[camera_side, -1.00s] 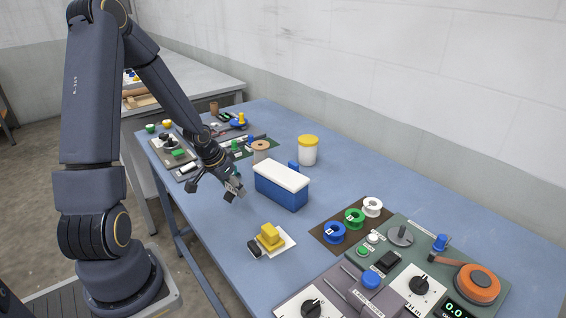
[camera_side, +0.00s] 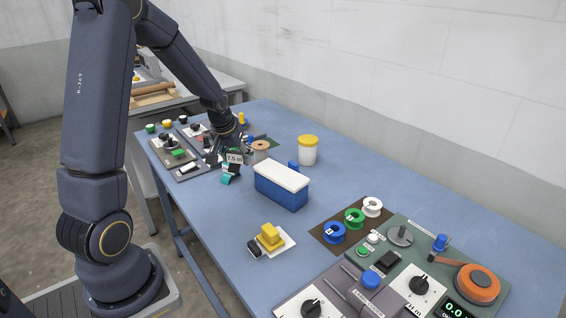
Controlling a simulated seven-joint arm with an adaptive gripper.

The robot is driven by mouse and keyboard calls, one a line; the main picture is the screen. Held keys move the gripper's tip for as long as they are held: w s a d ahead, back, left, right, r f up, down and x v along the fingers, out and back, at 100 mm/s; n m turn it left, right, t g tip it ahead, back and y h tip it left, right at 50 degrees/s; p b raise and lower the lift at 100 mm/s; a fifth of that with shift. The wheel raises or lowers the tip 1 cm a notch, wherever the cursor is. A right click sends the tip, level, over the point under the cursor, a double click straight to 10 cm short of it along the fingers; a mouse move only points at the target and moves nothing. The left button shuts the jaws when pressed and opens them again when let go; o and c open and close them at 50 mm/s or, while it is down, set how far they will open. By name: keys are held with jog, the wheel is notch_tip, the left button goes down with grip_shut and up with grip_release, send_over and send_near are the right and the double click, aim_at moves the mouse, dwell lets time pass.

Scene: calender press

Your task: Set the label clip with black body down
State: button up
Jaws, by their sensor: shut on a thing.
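My gripper (camera_side: 225,152) is at the far-left part of the blue table, left of the white-lidded box. My fingers are small and partly hidden behind the tag.
A blue box with a white lid (camera_side: 281,185) stands right of the clip. A yellow-lidded jar (camera_side: 308,150) and a brown-topped spool (camera_side: 261,146) stand behind. Grey panels (camera_side: 176,151) lie left. The table front-left of the box is clear.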

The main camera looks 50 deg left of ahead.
jog(key=shift+m, duration=0.3)
jog(key=w+d, duration=0.2)
jog(key=w, duration=0.1)
jog(key=w+d+r, duration=0.1)
jog(key=w+d, duration=0.4)
jog(key=w, duration=0.1)
jog(key=shift+w+d+r, duration=0.15)
jog(key=shift+r, duration=0.25)
jog(key=w+d+m+h, duration=0.1)
jog(key=w+d+m, duration=0.15)
jog(key=d, duration=0.65)
jog(key=w+f, duration=0.2)
jog(key=w, duration=0.2)
jog(key=w+f, duration=0.3)
jog(key=w, duration=0.2)
jog(key=w+a+f, duration=0.1)
jog(key=w+f, duration=0.2)
jog(key=w, duration=0.1)
jog(key=shift+w+f, duration=0.25)
jog(key=shift+w, duration=0.05)
jog(key=shift+w+f, duration=0.35)
jog(key=shift+f, duration=0.1)
jog(key=shift+w+f, duration=0.2)
jog(key=shift+f, duration=1.5)
jog(key=shift+f, duration=0.1)
jog(key=o, duration=0.9)
